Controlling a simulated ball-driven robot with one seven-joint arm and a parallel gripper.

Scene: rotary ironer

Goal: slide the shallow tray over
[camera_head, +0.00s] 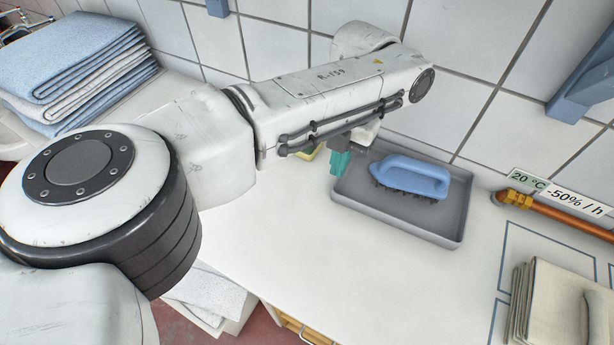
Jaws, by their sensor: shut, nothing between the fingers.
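The shallow tray (452,232) is grey with a low rim and lies on the white worktop near the tiled wall. A blue-handled brush (412,176) with dark bristles sits in it. My gripper (338,166) has teal fingers and is shut and empty. It is at the tray's left end in this view, by the rim. I cannot tell whether it touches the rim. My forearm hides part of the area behind the gripper, where a small piece of a yellow thing (312,153) shows.
An orange-brown pipe (560,212) with a brass end lies right of the tray, below a label (562,192). Folded beige cloth (548,300) lies at the lower right, near blue outlines. Folded blue and white towels (75,65) are at upper left. The worktop in front of the tray is clear.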

